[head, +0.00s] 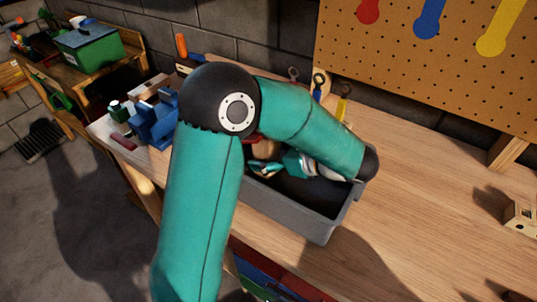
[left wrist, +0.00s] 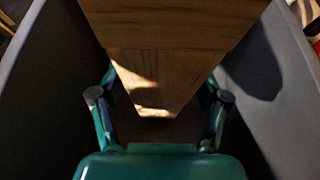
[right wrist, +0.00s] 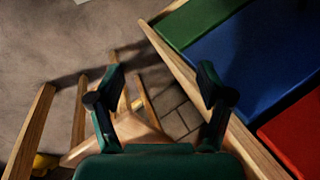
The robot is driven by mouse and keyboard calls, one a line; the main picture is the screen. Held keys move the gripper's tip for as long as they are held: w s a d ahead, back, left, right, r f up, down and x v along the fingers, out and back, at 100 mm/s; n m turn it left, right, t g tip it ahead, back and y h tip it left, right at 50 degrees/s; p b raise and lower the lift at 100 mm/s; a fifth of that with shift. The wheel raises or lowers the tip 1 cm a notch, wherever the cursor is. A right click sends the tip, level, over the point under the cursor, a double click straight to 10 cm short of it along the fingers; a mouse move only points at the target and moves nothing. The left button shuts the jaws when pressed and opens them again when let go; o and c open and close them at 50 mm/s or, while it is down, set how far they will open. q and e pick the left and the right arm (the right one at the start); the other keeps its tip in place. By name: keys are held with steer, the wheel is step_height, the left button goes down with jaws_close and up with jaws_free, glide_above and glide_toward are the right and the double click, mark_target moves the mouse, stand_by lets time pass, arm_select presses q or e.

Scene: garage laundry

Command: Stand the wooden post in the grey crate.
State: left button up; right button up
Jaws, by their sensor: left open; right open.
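The grey crate (head: 310,219) sits on the wooden bench, with my left arm over it. My left gripper (head: 266,167) is down inside the crate, partly hidden by my arm. In the left wrist view the wooden post (left wrist: 160,65) fills the top middle, between the open fingers, with the crate's dark walls (left wrist: 45,85) on both sides. In the head view only a small brown part of the post (head: 266,149) shows beside the gripper; I cannot tell if its base rests on the crate floor. My right gripper (right wrist: 160,76) is open and empty, away from the crate.
A blue vise-like block (head: 155,122) stands on the bench left of the crate. Tools (head: 319,85) stand behind the crate by the pegboard (head: 430,75). The bench right of the crate is mostly clear. Coloured drawers (right wrist: 250,55) and a wooden stool-like frame (right wrist: 80,105) lie beneath my right gripper.

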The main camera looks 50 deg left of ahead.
arm_select(q)
steer(key=v, duration=1.2)
steer(key=shift+r, duration=0.1)
